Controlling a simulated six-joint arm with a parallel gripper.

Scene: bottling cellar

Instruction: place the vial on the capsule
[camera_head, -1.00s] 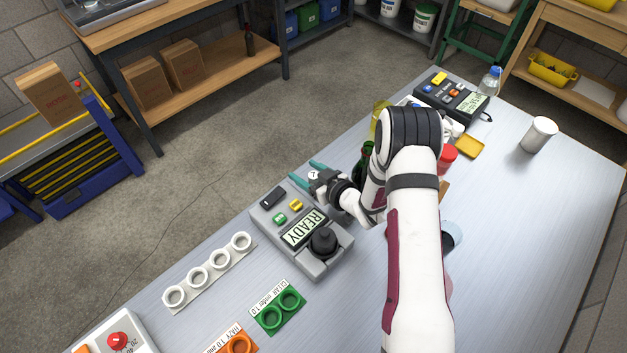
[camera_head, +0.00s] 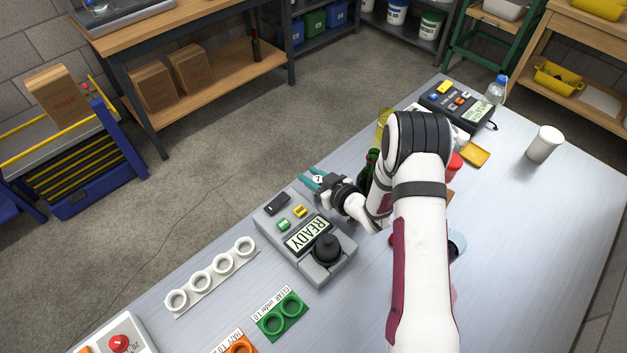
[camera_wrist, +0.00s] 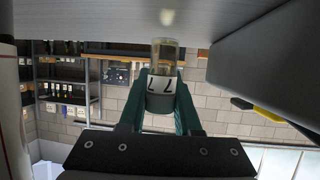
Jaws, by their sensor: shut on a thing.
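My gripper (camera_wrist: 163,88) is shut on a vial (camera_wrist: 163,68) in the wrist view, with one teal finger on each side. The vial is clear with yellowish contents and a white label marked 7. In the head view my gripper (camera_head: 313,180) is beyond the back edge of the grey meter (camera_head: 273,228), and the vial's white numbered top (camera_head: 318,179) shows between the fingers. The vial appears held up, apart from the table. I cannot tell which thing is the capsule; it may be hidden behind my arm.
The meter has a READY display (camera_head: 308,235) and a black round cap (camera_head: 327,247). A white ring rack (camera_head: 210,281) and a green two-ring holder (camera_head: 281,317) lie in front. A green bottle (camera_head: 371,165) stands close right of my gripper. A white cup (camera_head: 544,143) stands far right amid clear table.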

